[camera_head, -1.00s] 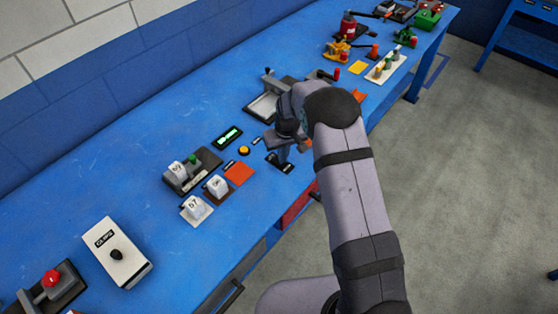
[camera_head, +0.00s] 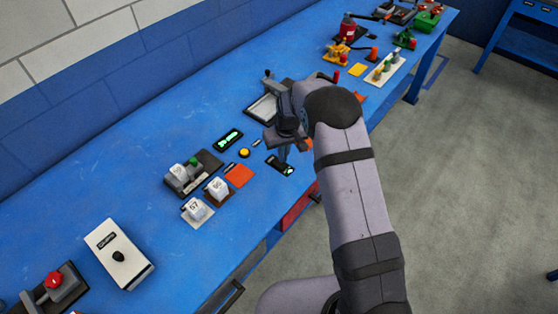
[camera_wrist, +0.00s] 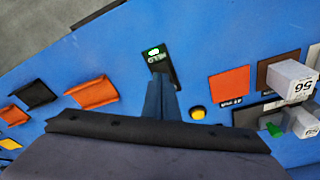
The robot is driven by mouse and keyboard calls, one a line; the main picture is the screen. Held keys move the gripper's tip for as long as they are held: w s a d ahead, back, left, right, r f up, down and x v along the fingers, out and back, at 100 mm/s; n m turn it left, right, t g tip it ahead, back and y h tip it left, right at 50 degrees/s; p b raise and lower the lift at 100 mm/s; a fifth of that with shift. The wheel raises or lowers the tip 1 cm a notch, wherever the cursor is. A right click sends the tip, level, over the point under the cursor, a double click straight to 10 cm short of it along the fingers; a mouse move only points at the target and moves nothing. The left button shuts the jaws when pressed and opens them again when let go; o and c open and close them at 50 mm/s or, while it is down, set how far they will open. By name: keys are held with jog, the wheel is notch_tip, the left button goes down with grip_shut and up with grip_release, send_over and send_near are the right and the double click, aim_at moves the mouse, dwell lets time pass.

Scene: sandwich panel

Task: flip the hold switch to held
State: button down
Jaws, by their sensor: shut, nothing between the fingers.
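The hold switch is a small black plate (camera_head: 280,165) on the blue bench, just below my gripper in the head view. In the wrist view the plate (camera_wrist: 164,70) has a bright green light at its far end and small lettering that looks like "HELD". My gripper (camera_head: 284,153) is shut and empty, pointing down at the plate. In the wrist view its dark fingers (camera_wrist: 160,98) cover the near end of the plate. The switch's lever is hidden behind them, and I cannot tell whether they touch it.
A yellow button (camera_head: 244,152), a display with green text (camera_head: 229,138) and an orange square (camera_head: 239,175) lie left of my gripper. White numbered blocks (camera_head: 197,209) stand farther left. A grey tray fixture (camera_head: 264,107) is behind my gripper. The bench's back left is clear.

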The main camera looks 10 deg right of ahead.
aim_at(283, 166)
jog(key=shift+r+p, duration=1.35)
jog(key=shift+r, duration=0.95)
jog(key=s+f+g, duration=0.1)
jog(key=s, duration=0.2)
jog(key=s+d+f+g, duration=0.1)
jog(key=s+f, duration=0.1)
jog(key=s, duration=0.1)
jog(key=s+f+m, duration=0.1)
jog(key=s, duration=0.2)
jog(key=shift+s+d+f+g, duration=0.2)
jog(key=shift+s+f+g, duration=0.2)
jog(key=s+d+r+g, duration=0.1)
jog(key=s+r, duration=0.2)
jog(key=s, duration=0.5)
jog(key=s+d+r+m+g, duration=0.1)
jog(key=s+d+r, duration=0.15)
jog(key=s, duration=0.55)
jog(key=s+d+r, duration=0.1)
jog(key=s+r, duration=0.3)
jog(key=s, duration=0.4)
notch_tip(283, 166, up, 7)
jog(key=w+d+m+t, duration=0.1)
jog(key=w+t, duration=0.1)
jog(key=t, duration=0.1)
jog(key=shift+w+d+f, duration=0.15)
jog(key=shift+w, duration=0.1)
